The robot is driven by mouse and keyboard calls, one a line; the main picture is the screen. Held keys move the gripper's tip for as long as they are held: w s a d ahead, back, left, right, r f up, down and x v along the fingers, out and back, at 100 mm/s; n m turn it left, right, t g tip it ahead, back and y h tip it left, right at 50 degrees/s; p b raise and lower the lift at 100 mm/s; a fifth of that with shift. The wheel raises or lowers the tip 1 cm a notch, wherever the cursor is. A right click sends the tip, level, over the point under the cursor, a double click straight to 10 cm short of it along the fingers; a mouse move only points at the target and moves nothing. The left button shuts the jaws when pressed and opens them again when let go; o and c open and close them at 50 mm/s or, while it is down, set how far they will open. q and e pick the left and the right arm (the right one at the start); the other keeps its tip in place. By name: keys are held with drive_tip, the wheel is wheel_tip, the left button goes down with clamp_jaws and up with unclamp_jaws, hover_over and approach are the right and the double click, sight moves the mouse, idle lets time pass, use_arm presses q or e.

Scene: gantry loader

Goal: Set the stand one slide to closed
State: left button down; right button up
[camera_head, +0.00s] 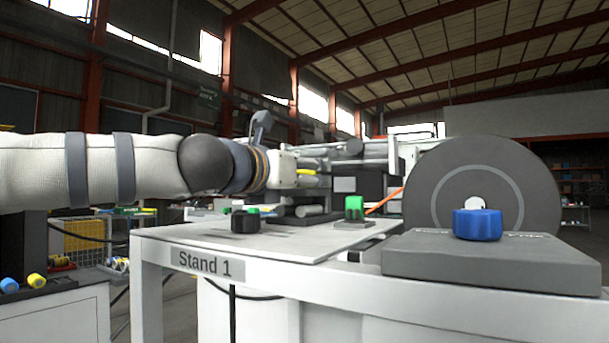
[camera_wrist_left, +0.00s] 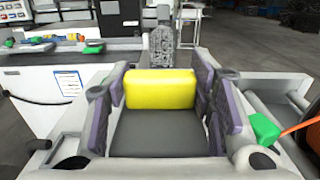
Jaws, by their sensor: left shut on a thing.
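Stand one is a white table with a "Stand 1" label (camera_head: 207,264) on its front edge. The slide's yellow handle (camera_wrist_left: 160,88) fills the space between the pads of my left gripper (camera_wrist_left: 161,92) in the left wrist view, above a dark grey block (camera_wrist_left: 158,132). My left gripper (camera_head: 305,173) is shut on this handle. In the head view only a thin part of the yellow handle (camera_head: 306,172) shows, over the dark block at the stand's back. I cannot tell whether the slide is open or closed. My right gripper is not in view.
A black knob (camera_head: 244,221) and a green button (camera_head: 354,208) stand on the tabletop. A blue knob (camera_head: 477,224) sits on a grey box (camera_head: 490,263) at the right, before a large grey wheel (camera_head: 432,180). An orange cable (camera_head: 384,201) runs behind the green button.

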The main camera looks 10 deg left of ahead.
use_arm(q)
drive_tip(key=shift+f, duration=0.1)
drive_tip(key=c, duration=0.7)
unclamp_jaws()
drive_tip(key=shift+s, duration=0.1)
drive_tip(key=v, duration=1.2)
drive_tip(key=shift+a, duration=0.1)
